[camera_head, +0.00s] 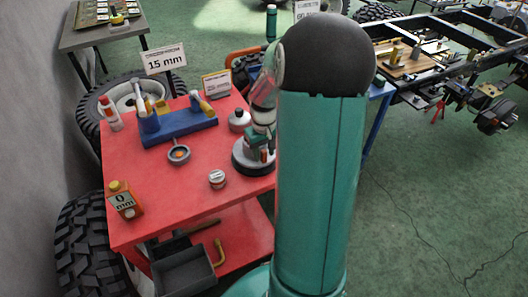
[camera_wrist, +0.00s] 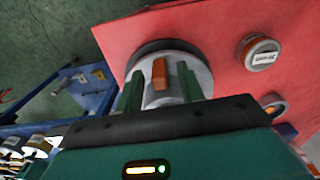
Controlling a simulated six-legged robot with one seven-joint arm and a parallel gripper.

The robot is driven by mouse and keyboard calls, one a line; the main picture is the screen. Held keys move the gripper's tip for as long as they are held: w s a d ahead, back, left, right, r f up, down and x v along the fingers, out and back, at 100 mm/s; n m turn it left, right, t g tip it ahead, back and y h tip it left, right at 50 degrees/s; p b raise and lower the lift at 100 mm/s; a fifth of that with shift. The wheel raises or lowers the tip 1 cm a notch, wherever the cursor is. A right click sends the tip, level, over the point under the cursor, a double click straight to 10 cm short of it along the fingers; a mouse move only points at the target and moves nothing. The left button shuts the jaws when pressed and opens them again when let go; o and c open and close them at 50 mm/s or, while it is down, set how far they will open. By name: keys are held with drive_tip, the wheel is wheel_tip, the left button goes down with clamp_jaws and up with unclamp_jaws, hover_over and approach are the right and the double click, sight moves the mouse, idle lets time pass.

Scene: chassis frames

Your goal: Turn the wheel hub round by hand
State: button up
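The wheel hub (camera_head: 243,160) appears to be the round grey piece with a dark rim near the right edge of the red table top. In the wrist view it is a grey disc (camera_wrist: 203,72) with an upright orange piece (camera_wrist: 160,74) near its middle. My gripper (camera_wrist: 159,86) is over the hub, its two green fingers apart on either side of the orange piece. Gaps show between the fingers and that piece, so it looks ungripped. Whether the fingertips touch the disc cannot be told. In the head view my gripper (camera_head: 259,138) is partly hidden by my arm.
Tyres (camera_head: 85,240) stand at left. Green floor is open at right.

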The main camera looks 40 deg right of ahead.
drive_tip(key=shift+f, duration=0.25)
drive_tip(key=shift+c, duration=0.2)
clamp_jaws()
